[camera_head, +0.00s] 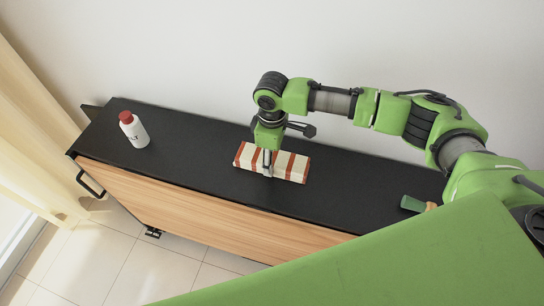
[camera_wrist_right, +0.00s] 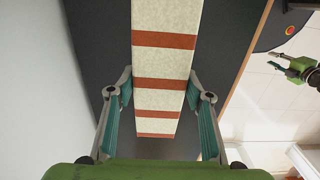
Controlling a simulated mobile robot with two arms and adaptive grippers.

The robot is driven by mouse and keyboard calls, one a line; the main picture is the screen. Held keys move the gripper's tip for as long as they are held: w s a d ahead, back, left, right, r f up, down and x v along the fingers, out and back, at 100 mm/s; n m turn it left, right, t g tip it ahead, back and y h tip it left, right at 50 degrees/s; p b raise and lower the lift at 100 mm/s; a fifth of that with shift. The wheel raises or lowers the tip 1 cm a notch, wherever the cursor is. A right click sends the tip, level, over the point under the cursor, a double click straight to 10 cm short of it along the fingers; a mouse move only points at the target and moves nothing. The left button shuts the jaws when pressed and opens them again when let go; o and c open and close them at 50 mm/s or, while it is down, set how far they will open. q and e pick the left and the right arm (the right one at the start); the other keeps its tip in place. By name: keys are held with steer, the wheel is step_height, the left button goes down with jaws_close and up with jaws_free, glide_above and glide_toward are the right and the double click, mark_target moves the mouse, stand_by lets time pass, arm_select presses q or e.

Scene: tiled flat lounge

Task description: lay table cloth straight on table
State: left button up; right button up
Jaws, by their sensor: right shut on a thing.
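The table cloth (camera_head: 292,166) is a folded cream strip with red-brown stripes. It lies near the middle of the long black table top (camera_head: 190,160). My right gripper (camera_head: 267,170) reaches down over the cloth from above and is shut on it. In the right wrist view, the cloth (camera_wrist_right: 165,60) runs lengthwise between the two teal-padded fingers (camera_wrist_right: 162,125). The finger contact is hard to see there. A small green gripper, apparently my left one (camera_wrist_right: 284,66), shows at the right edge of that view, away from the cloth. Its jaws are too small to judge.
A white bottle with a red cap (camera_head: 134,130) stands on the left of the table top. A green object with a tan end (camera_head: 415,204) lies at the right. The black top between bottle and cloth is clear. Tiled floor (camera_head: 75,265) lies in front of the wooden table front.

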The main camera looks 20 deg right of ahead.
steer(key=o, duration=1.3)
step_height(320, 180, up, 12)
steer(key=shift+b, duration=0.35)
steer(key=shift+r, duration=0.1)
